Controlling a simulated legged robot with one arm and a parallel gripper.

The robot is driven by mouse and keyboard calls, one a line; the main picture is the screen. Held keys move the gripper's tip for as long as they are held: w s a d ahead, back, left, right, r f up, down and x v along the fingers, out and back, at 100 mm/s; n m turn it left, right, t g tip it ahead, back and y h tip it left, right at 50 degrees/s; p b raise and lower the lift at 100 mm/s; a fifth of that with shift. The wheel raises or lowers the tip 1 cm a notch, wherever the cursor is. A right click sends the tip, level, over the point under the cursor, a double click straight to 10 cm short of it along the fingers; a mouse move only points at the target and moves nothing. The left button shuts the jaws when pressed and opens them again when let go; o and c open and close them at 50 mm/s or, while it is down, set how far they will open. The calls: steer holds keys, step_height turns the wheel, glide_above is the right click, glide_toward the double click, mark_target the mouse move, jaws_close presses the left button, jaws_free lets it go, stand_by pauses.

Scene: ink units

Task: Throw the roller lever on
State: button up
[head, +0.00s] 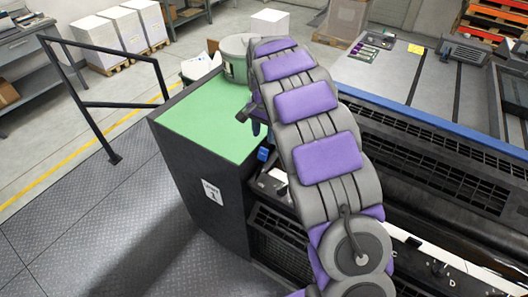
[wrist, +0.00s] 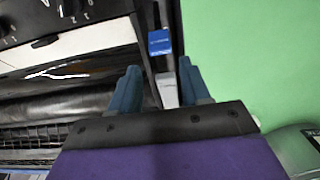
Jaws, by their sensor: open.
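A lever with a blue labelled grip (wrist: 159,42) and a pale grey shaft (wrist: 167,88) shows in the wrist view; it looks like the roller lever. Its blue grip also shows in the head view (head: 263,154), beside the green-topped cabinet. My gripper (wrist: 160,68) is open, with one teal finger on each side of the lever in the wrist picture. The blue grip appears just past the fingertips. I cannot tell whether the fingers touch it or how far off it is. In the head view my arm hides most of my gripper (head: 256,122).
The green cabinet top (head: 205,118) lies left of my arm, with a pale green tub (head: 236,62) at its back. A panel with dark knobs (wrist: 62,22) is left of the lever. Black press grilles (head: 430,165) lie right. A dark railing (head: 105,104) stands left.

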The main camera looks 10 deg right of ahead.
mark_target(264, 149)
step_height(264, 149, down, 9)
steer(key=shift+a+r+b, duration=0.1)
steer(key=shift+r+b, duration=0.05)
steer(key=shift+b, duration=0.5)
steer(key=shift+c, duration=0.2)
jaws_close()
